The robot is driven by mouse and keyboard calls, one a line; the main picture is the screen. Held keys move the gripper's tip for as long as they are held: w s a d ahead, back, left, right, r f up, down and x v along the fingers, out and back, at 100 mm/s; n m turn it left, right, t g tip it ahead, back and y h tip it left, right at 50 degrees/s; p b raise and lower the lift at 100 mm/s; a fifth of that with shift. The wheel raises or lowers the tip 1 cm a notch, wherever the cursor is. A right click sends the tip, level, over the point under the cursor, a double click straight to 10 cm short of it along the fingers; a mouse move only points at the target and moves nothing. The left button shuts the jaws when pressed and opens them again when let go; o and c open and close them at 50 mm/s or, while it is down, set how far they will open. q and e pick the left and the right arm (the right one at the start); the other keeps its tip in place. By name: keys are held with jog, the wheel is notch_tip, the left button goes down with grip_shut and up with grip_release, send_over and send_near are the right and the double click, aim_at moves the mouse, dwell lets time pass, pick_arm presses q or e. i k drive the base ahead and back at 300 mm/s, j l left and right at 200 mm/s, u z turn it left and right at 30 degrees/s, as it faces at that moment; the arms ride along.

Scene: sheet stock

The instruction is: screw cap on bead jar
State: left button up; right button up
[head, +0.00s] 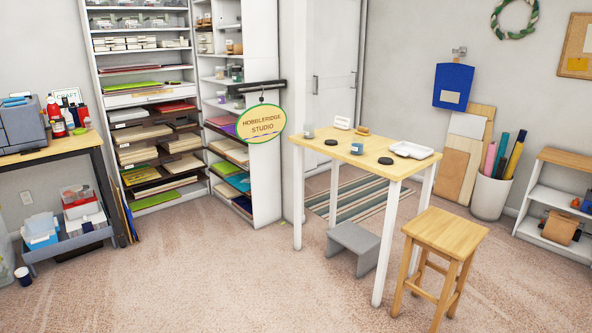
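A light-wood table (345,161) with white legs stands right of the middle in the head view. A small blue jar-like container (356,149) stands upright near the table's middle. It may be the bead jar; its contents are too small to tell. A clear or greyish jar (309,132) stands at the table's left corner. Two flat black discs that look like caps lie on the table, one left of the blue container (330,142) and one to its right, near the front edge (386,160). Neither of my grippers is in view.
The table also holds a white tray (413,150), a small white card (342,123) and a brown item (362,132). A wooden stool (445,233) and grey step stool (354,240) stand close by. Open carpet (220,280) lies in front. Shelving (265,180) stands left.

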aim_at(357, 142)
jog(key=i, duration=1.8)
jog(key=i+j+z, duration=0.1)
jog(key=i+z, duration=0.25)
jog(key=i, duration=0.25)
jog(key=i+j+z, duration=0.35)
jog(key=i, duration=0.2)
jog(key=i+j+z, duration=0.35)
jog(key=i, duration=0.2)
jog(key=i+j+z, duration=0.7)
jog(key=j, duration=0.2)
jog(key=k, duration=0.05)
